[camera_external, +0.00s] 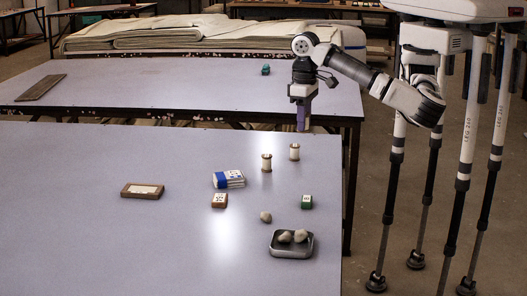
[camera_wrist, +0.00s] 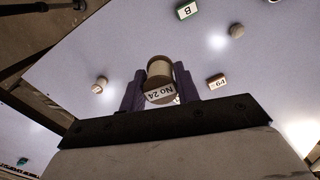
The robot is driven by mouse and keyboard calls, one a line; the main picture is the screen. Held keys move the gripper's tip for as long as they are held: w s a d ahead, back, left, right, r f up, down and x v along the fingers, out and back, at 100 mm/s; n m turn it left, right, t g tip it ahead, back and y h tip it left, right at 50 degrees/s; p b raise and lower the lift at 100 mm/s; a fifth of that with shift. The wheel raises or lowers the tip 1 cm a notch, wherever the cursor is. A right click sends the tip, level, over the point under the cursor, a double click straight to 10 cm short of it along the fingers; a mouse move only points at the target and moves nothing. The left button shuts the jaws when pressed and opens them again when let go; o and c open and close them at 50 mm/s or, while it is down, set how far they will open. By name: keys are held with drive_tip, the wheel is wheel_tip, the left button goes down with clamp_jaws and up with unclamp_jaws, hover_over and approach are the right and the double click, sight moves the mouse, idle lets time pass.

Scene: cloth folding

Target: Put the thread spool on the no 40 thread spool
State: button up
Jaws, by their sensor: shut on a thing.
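My gripper (camera_external: 303,122) is shut on a thread spool held above the far right of the near table. In the wrist view the held thread spool (camera_wrist: 160,82) sits between the two purple fingers, with a label reading "No 24". Two other white thread spools stand upright on the table, a right one (camera_external: 294,152) and a left one (camera_external: 266,163). The right one also shows in the wrist view, left of my fingers (camera_wrist: 101,85). The left one seems mostly hidden there behind my gripper. The labels on the standing spools are not readable.
A blue-and-white box (camera_external: 229,179), a brown numbered block (camera_external: 219,201) and a green block (camera_external: 306,202) lie near the spools. A loose stone (camera_external: 265,217) and a metal tray (camera_external: 291,255) of stones are in front.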

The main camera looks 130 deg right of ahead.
drive_tip(key=shift+r, duration=0.6)
drive_tip(key=shift+d+r+m, duration=0.2)
drive_tip(key=shift+d+m, duration=0.2)
drive_tip(key=d+r+m+p, duration=0.3)
drive_tip(key=d+m, duration=0.4)
drive_tip(key=d, duration=0.1)
drive_tip(key=r+m+p, duration=0.1)
drive_tip(key=m+p, duration=0.2)
drive_tip(key=m, duration=0.7)
hover_over(267, 156)
wheel_tip(267, 156, down, 19)
drive_tip(key=p, duration=0.2)
drive_tip(key=shift+d+p, duration=0.1)
drive_tip(key=shift+p, duration=0.2)
drive_tip(key=shift+f, duration=0.1)
drive_tip(key=o, duration=0.9)
drive_tip(key=shift+o, duration=0.2)
